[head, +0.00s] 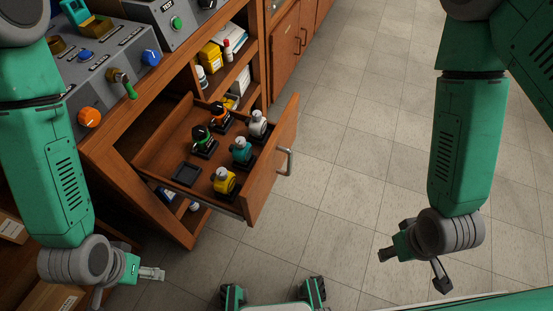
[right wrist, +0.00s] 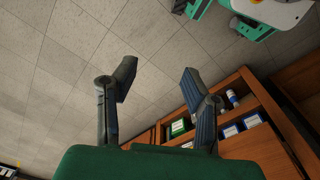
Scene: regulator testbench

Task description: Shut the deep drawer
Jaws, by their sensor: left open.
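The deep wooden drawer (head: 268,182) stands pulled out from the bench in the head view. A metal handle (head: 287,163) is on its front panel. Inside are several small bottle-like items in black holders, among them a yellow one (head: 224,182), a teal one (head: 241,151) and a white one (head: 257,124). One black holder (head: 186,173) is empty. My left gripper (head: 152,274) is open and empty, below and left of the drawer, apart from it. My right gripper (head: 412,272) is open and empty over the floor, well right of the handle; its spread fingers fill the right wrist view (right wrist: 158,82).
The bench top (head: 110,60) carries grey control panels with knobs. Open shelves (head: 245,60) behind the drawer hold bottles and boxes. A closed cabinet door (head: 285,45) is further back. Tiled floor (head: 350,130) right of the drawer is clear. Wooden shelves (right wrist: 245,90) show in the right wrist view.

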